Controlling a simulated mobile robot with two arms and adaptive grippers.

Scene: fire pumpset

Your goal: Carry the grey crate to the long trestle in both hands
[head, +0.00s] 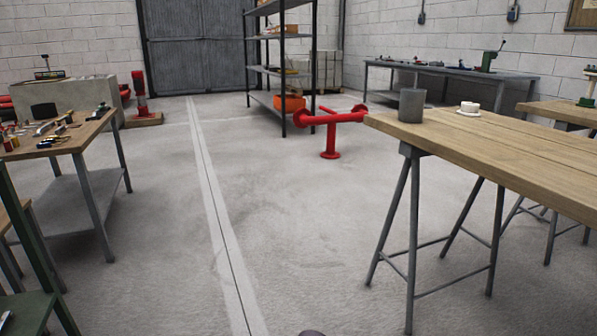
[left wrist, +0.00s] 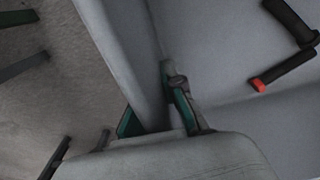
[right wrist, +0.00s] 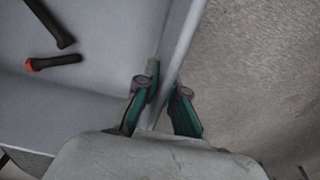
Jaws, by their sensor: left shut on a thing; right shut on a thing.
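The grey crate shows in the left wrist view (left wrist: 215,55) and the right wrist view (right wrist: 85,55); the head view does not show it. My left gripper (left wrist: 155,108) is shut on one crate wall, one green finger on each side of it. My right gripper (right wrist: 164,102) is shut on another stretch of wall in the same way. A black bar with a red end (left wrist: 285,70) and another black bar (right wrist: 48,22) lie inside the crate. The long trestle (head: 500,160), a wooden top on grey splayed legs, stands at the right in the head view.
A grey cylinder (head: 411,106) and a white round piece (head: 468,107) stand on the trestle's far end. A red pipe stand (head: 330,135) is on the floor beyond it. A tool-covered table (head: 62,133) stands at left. The floor between (head: 290,240) is clear.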

